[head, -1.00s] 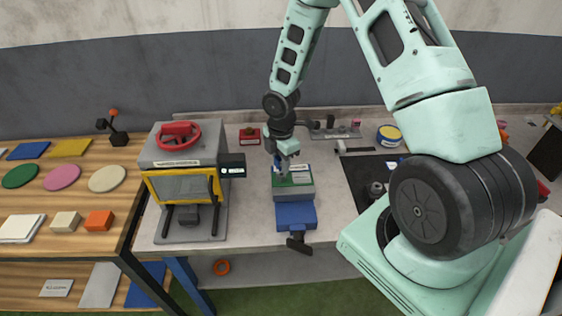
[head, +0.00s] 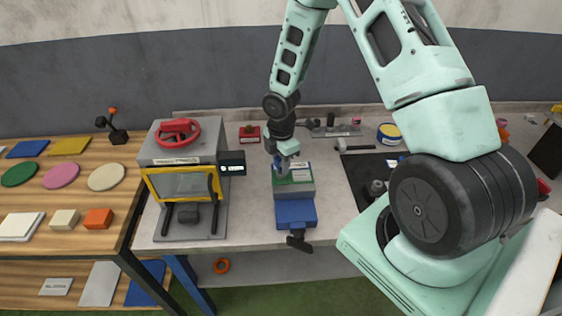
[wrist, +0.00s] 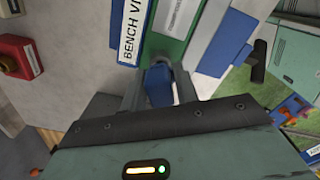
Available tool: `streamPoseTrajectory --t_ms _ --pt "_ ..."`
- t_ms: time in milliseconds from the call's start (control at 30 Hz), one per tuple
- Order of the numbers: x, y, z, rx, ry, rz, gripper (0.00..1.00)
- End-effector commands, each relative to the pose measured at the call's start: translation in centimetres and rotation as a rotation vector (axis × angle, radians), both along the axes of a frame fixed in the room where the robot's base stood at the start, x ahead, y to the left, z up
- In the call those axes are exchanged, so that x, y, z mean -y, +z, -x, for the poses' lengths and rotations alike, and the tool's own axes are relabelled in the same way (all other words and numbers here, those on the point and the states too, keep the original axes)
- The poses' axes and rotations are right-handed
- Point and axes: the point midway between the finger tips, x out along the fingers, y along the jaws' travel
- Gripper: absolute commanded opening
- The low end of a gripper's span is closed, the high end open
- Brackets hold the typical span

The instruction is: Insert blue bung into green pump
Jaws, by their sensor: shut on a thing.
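My gripper (head: 281,163) points down over the bench vise, and its two fingers close on a blue piece, the blue bung (wrist: 158,84), in the wrist view. The green pump (head: 283,181) shows as a green block in the vise jaws, directly below my gripper. The pump's green face (wrist: 172,48) lies just beyond the fingertips in the wrist view. The bung's lower end and the pump's opening are hidden, so I cannot tell whether they touch.
The blue and grey bench vise (head: 295,213) stands at the bench's front edge. A grey press with a red wheel (head: 176,131) stands to its left. A black mat (head: 358,175) with tools lies to the right. A red box (head: 249,134) sits behind.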

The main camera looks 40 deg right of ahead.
Motion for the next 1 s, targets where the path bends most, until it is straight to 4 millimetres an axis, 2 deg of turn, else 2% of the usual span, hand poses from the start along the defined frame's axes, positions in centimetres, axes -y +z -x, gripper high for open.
streamPoseTrajectory --t_ms 900,933,1000 --pt "0.0 -2.3 0.0 0.000 0.000 0.000 0.03" --pt "0.0 -2.2 0.0 0.000 0.000 0.000 0.35" --pt "0.0 -2.2 0.0 0.000 0.000 0.000 0.55"
